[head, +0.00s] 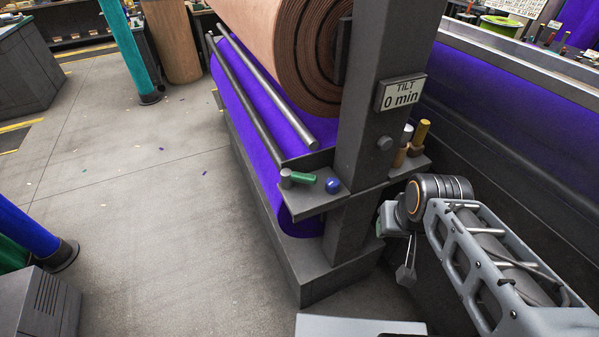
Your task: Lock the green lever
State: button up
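The green lever (302,178) is a short rounded handle joined to a grey pivot (286,178). It sits on a dark bracket shelf (310,199) at the end of the roller stand and points right, toward a blue ball knob (332,185) on the same shelf. A small gap seems to separate lever and knob. My gripper (405,274) hangs low at the right of the stand's post, below and to the right of the lever and well apart from it. It looks small and is seen edge-on, so its opening cannot be told. Nothing is visible in it.
A large brown felt roll (285,40) lies above purple felt (250,115) and two grey bars. The thick dark post (385,90) carries a "TILT 0 min" sign (400,93). Wooden-handled tools (420,135) stand behind the shelf.

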aim_at(287, 177)
jog(key=k, duration=0.5)
jog(key=u, duration=1)
jog(key=i, duration=0.65)
jog(key=z, duration=0.2)
